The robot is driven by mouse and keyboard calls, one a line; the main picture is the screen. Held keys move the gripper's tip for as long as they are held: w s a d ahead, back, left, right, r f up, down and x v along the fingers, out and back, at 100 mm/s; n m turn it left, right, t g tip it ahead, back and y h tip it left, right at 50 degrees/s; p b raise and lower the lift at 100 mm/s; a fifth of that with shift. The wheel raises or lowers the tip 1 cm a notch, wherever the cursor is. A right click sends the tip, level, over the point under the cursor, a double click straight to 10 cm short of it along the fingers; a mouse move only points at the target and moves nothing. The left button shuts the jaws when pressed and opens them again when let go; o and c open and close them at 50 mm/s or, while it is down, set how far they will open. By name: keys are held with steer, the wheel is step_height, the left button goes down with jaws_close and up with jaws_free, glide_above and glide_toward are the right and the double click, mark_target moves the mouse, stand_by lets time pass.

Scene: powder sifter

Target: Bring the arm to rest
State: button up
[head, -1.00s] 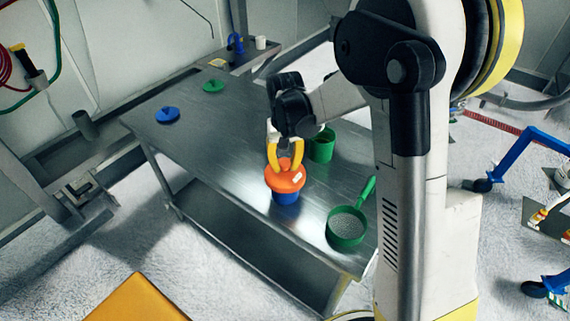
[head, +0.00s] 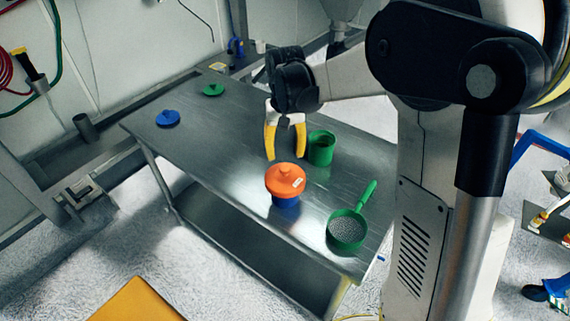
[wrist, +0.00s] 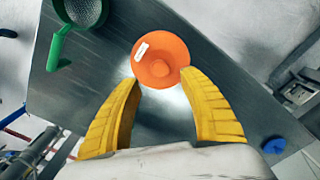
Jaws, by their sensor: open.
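My gripper (head: 285,152) has yellow fingers, is open and empty, and hangs above the metal table (head: 225,145). Below it and apart from it, an orange lid (head: 286,180) with a knob and a white label sits on a blue container (head: 287,206). In the wrist view the orange lid (wrist: 160,60) lies beyond my spread fingertips (wrist: 160,78). My arm reaches in from the right in the head view.
A green cup (head: 321,148) stands right of my gripper. A green sieve (head: 347,229) with a handle lies near the table's front right corner. A blue lid (head: 168,118) and a green lid (head: 213,90) lie on the left part. The table between them is clear.

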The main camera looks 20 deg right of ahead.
step_height(320, 180, up, 5)
steer(key=shift+r, duration=0.2)
